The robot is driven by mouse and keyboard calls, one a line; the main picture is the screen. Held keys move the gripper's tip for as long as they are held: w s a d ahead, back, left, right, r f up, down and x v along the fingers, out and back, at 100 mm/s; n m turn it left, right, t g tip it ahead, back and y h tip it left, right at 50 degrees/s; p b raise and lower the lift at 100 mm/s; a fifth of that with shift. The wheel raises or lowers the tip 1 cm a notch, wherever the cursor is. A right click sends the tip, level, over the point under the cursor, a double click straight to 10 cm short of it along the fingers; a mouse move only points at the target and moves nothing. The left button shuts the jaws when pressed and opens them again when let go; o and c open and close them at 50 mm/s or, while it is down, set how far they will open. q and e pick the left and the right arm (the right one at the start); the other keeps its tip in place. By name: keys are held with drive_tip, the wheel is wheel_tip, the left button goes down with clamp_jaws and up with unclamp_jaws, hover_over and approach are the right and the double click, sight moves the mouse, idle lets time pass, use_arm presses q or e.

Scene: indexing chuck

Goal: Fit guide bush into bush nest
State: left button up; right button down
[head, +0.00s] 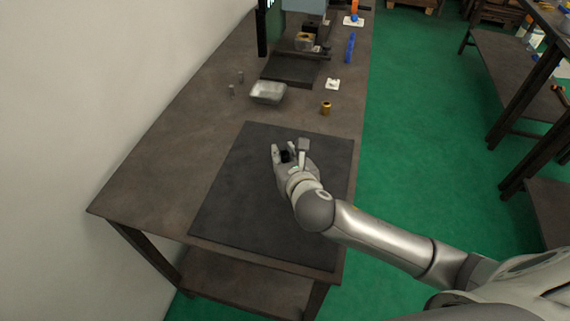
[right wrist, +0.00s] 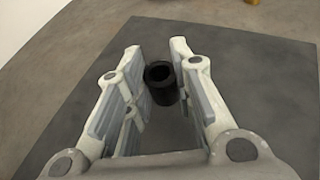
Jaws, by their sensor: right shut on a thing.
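A black hollow cylinder, which looks like the guide bush (right wrist: 160,84), is between the fingers of my right gripper (right wrist: 158,62). Its open end shows in the right wrist view. In the head view my right gripper (head: 288,154) is over the dark mat, shut on this bush (head: 285,156), which is partly hidden by the fingers. I cannot tell for sure which thing is the bush nest. A brass-coloured cylinder (head: 326,108) stands beyond the mat, apart from my gripper. My left gripper is not in view.
The dark mat (head: 235,190) is otherwise clear. Beyond it are a metal tray (head: 268,93), two small grey pegs (head: 232,90), a white pad (head: 333,84) and a machine with a dark base (head: 290,70). A wall is on the left; green floor lies right.

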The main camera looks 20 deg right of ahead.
drive_tip(key=shift+w+f, duration=0.15)
drive_tip(key=shift+f, duration=1.6)
drive_tip(key=shift+f, duration=0.15)
drive_tip(key=c, duration=1.3)
unclamp_jaws()
drive_tip(key=shift+o, duration=0.2)
